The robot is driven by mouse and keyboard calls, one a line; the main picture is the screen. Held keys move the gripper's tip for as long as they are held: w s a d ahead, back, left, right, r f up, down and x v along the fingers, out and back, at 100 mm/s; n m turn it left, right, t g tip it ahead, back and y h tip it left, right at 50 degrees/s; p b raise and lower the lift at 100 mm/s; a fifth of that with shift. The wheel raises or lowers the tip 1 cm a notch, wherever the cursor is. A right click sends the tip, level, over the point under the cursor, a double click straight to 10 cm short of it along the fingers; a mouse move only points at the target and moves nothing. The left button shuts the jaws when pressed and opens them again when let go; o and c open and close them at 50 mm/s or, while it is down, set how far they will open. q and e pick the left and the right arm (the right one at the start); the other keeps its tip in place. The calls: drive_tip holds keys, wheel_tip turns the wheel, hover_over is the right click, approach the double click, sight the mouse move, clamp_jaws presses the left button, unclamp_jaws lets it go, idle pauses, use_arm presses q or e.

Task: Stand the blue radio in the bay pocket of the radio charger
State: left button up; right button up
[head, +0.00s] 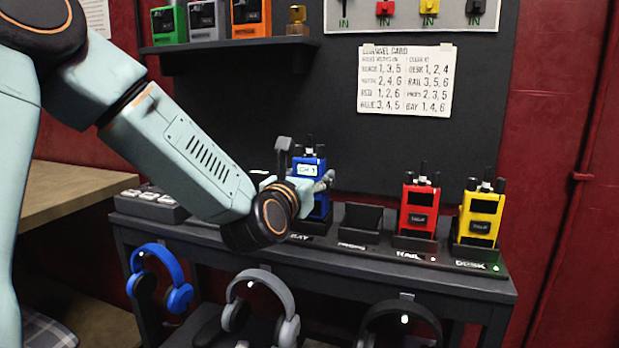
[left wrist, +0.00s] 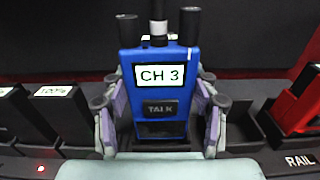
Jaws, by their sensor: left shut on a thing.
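The blue radio (head: 318,205) is upright, with a white CH 3 screen and a TALK panel in the left wrist view (left wrist: 160,58). My left gripper (head: 296,190) is shut on its sides; both fingers show in the left wrist view (left wrist: 158,118). The radio charger (head: 405,262) is a long black strip on the dark table. The radio is at the BAY label (head: 300,238), left of the empty PROPS pocket (head: 362,222). Its base is hidden by my gripper, so I cannot tell whether it is seated. My right gripper is not in view.
A red radio (head: 419,208) stands in the RAIL pocket and a yellow radio (head: 480,215) in the DESK pocket. A channel card (head: 405,80) hangs on the dark back panel. Headphones (head: 262,300) hang below the table. A shelf (head: 230,43) holds more radios.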

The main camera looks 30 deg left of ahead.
use_arm(q)
drive_tip(key=shift+f+b, duration=1.45)
drive_tip(key=shift+f, duration=0.1)
drive_tip(key=o, duration=1.3)
drive_tip(key=shift+r, duration=0.1)
drive_tip(key=shift+o, duration=0.9)
drive_tip(key=shift+v, duration=3.75)
